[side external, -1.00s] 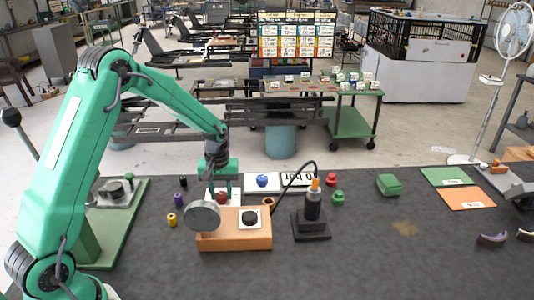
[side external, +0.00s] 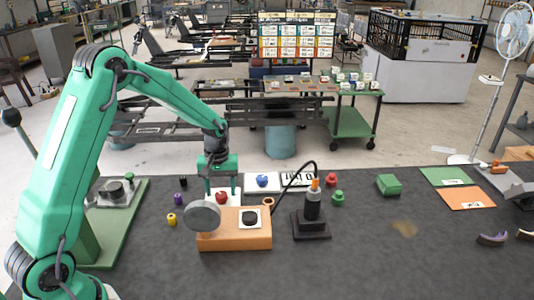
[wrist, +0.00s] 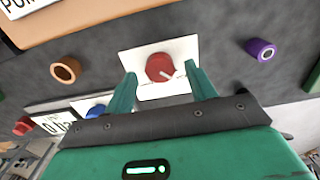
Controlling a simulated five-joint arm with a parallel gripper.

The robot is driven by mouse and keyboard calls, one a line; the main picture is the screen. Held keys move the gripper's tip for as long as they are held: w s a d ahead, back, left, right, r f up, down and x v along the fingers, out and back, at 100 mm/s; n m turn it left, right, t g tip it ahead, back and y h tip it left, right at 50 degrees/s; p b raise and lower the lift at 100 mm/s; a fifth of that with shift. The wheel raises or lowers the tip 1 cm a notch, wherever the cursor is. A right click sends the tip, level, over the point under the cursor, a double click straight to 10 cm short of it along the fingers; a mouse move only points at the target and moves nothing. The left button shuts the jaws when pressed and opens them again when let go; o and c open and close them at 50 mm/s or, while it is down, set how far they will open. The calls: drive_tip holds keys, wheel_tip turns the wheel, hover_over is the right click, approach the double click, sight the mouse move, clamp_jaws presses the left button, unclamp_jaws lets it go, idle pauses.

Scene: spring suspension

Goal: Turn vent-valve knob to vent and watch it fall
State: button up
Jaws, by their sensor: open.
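The red knob (side external: 221,197) sits on a small white plate behind the orange block. In the wrist view the red knob (wrist: 160,67) shows a pale pointer mark towards the lower right. My gripper (side external: 222,187) is open above the knob. In the wrist view its two green fingers stand apart, one on each side of the knob, with nothing held. I cannot tell whether they touch it. A black upright unit with an orange top (side external: 313,205) stands to the right, with a black hose arching from it.
The orange block (side external: 233,241) with a round gauge (side external: 203,216) and black knob (side external: 249,217) stands in front. A blue knob (side external: 262,181) on a white plate is to the right.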

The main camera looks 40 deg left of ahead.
sight(221, 196)
wheel_tip(221, 196, up, 6)
drive_tip(key=shift+r, duration=0.25)
idle(0.5)
drive_tip(key=s+d+r+m+t, duration=0.3)
drive_tip(key=s+d+r+m, duration=0.25)
drive_tip(key=s+r, duration=0.65)
drive_tip(key=s+d+r+m+t, duration=0.1)
drive_tip(key=s+d, duration=0.1)
drive_tip(key=s, duration=0.4)
drive_tip(key=s+d+r+m+t, duration=0.1)
drive_tip(key=s+d+r+m, duration=0.1)
drive_tip(key=s, duration=0.3)
drive_tip(key=shift+s+t, duration=0.3)
drive_tip(key=shift+s, duration=0.1)
drive_tip(key=shift+m, duration=0.25)
idle(0.8)
